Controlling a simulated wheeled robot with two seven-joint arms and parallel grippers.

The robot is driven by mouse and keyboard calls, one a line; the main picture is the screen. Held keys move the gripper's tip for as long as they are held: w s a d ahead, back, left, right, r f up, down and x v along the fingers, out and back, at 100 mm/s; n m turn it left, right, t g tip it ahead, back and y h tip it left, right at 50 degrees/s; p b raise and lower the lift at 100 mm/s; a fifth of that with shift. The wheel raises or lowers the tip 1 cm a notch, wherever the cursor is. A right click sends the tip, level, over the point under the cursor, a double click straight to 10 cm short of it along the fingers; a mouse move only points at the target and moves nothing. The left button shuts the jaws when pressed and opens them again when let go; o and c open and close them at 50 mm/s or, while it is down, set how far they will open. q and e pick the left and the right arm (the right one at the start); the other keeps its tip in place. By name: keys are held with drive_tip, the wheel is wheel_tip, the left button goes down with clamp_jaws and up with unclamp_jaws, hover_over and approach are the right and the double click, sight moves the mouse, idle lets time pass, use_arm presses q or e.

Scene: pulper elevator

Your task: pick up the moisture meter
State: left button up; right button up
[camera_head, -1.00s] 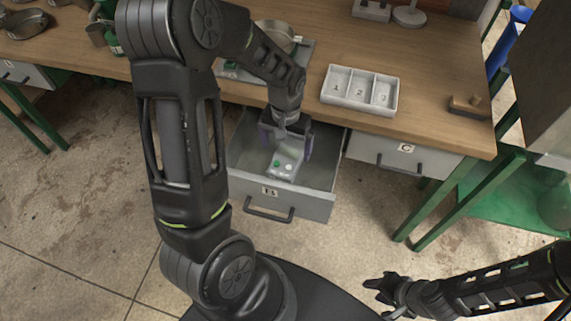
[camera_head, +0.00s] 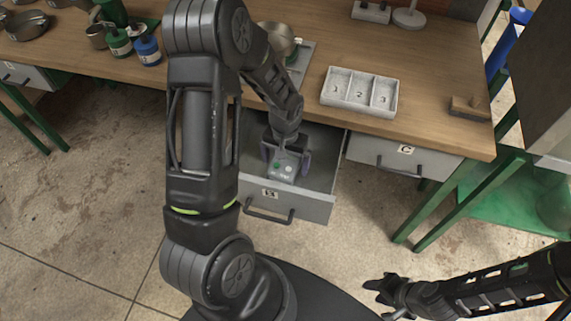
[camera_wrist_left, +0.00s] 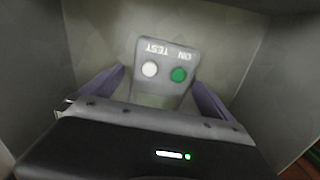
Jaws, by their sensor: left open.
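The moisture meter (camera_head: 283,172) is a small grey box with a green and a white button, inside the open drawer marked B (camera_head: 315,205). In the left wrist view the meter (camera_wrist_left: 165,60) shows its buttons and the words TEST and ON. My left gripper (camera_head: 285,168) reaches down into the drawer, open, with its purple fingers on either side of the meter. In the left wrist view the gripper (camera_wrist_left: 160,92) hides the meter's near part. Whether the fingers touch it cannot be told. My right gripper (camera_head: 385,287) is at the lower right, away from the bench, its jaws unclear.
The wooden bench (camera_head: 440,60) is above the drawer. Drawer C (camera_head: 385,153) is shut. The drawer walls stand close around my left gripper.

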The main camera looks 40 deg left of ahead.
sight(286, 162)
use_arm(q)
drive_tip(key=shift+f, duration=0.25)
idle(0.4)
drive_tip(key=c, duration=1.8)
drive_tip(key=shift+o, duration=0.2)
drive_tip(key=shift+r, duration=0.15)
wheel_tip(286, 162, up, 10)
drive_tip(key=shift+f, duration=0.1)
